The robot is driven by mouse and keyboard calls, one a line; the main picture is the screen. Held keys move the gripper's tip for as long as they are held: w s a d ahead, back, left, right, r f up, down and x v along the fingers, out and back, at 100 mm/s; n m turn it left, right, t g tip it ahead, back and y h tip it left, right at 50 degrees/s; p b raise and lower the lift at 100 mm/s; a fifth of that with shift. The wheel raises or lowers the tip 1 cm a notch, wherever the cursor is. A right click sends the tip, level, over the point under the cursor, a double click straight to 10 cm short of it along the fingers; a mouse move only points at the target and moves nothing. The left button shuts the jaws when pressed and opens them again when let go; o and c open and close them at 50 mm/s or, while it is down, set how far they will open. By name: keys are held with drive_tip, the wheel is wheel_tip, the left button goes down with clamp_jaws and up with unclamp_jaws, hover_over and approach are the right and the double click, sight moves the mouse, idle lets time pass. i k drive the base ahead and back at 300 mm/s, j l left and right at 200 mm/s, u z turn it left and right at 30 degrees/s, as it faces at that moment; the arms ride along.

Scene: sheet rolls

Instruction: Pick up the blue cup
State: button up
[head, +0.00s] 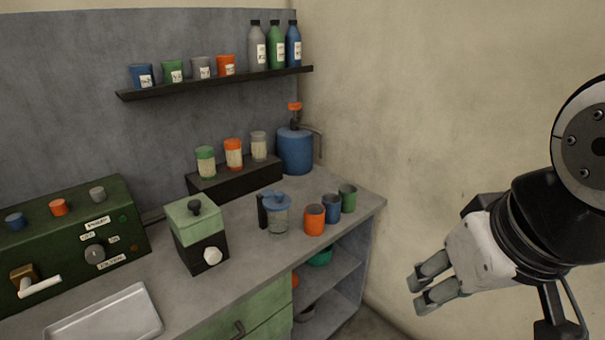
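A small blue cup (332,208) stands upright on the grey counter, between an orange cup (314,220) on its left and a green cup (348,197) on its right. The three stand close together near the counter's right end. Another blue cup (142,76) with a white label stands on the wall shelf at the upper left. My gripper (426,290) is at the right, in front of the bare wall and well apart from the cups. Its fingers point left and a gap shows between them; nothing is held.
A clear pitcher with a blue lid (277,215) stands just left of the orange cup. A green box with a white knob (199,235), a green machine (70,240) and a white tray (105,315) stand further left. A blue jug (295,150) stands behind. Open shelves (330,280) lie below the counter's right end.

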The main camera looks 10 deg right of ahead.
sight(331, 202)
drive_tip(key=i+l+u, duration=0.2)
drive_tip(key=i+l, duration=0.2)
drive_tip(key=i+l+u, duration=0.2)
drive_tip(key=i+l, duration=0.2)
drive_tip(key=i+l+u, duration=0.2)
drive_tip(key=i+l, duration=0.15)
drive_tip(key=l, duration=0.3)
